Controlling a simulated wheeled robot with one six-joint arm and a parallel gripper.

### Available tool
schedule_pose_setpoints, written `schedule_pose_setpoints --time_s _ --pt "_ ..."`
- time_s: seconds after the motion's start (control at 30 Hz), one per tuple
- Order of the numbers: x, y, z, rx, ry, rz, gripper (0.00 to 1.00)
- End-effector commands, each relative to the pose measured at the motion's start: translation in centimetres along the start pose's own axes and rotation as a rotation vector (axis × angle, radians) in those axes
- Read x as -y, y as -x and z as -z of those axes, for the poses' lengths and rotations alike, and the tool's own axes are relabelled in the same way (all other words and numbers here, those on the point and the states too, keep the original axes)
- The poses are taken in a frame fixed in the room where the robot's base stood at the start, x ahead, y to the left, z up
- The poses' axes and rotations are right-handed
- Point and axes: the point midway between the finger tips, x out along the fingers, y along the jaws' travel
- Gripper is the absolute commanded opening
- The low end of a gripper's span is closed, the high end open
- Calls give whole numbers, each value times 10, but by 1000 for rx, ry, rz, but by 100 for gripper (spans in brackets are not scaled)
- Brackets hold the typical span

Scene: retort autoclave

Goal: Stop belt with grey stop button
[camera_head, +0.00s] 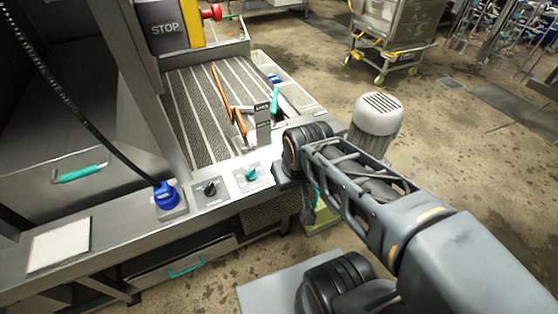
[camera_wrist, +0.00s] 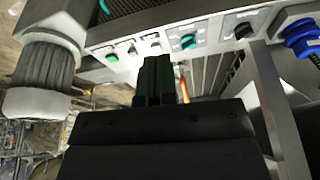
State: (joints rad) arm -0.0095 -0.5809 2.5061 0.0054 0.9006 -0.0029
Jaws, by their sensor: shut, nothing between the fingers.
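The belt (camera_head: 190,105), a dark ribbed surface with pale strips, lies behind the front control panel in the head view. In the wrist view the panel carries a green button (camera_wrist: 112,57), a small dark control (camera_wrist: 131,48) and a small pale grey button (camera_wrist: 155,45), which looks like the stop button; its label is not readable. My gripper (camera_wrist: 157,62) is shut and empty. Its fingertips appear just below the pale button in the wrist view; whether they touch the panel I cannot tell. In the head view my arm hides that part of the panel.
A teal knob (camera_head: 251,175), a black knob (camera_head: 210,189) and a blue plug (camera_head: 167,195) sit along the panel. A STOP sign (camera_head: 163,28) and red button (camera_head: 212,13) are at the top.

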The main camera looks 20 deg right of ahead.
Motion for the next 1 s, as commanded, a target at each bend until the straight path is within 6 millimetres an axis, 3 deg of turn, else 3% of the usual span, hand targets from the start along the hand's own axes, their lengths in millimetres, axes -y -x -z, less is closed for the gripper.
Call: schedule_pose_setpoints --time_s 0.27,0.43,0.67,0.8,1.0 --pt "0 0 1 2 -4 2 0" --pt "2 -1 18 48 -123 63 0" --pt "-7 -22 85 172 -591 278 0" --pt "-29 -48 128 222 -915 408 0" --pt "-71 -88 167 253 -1295 547 0"
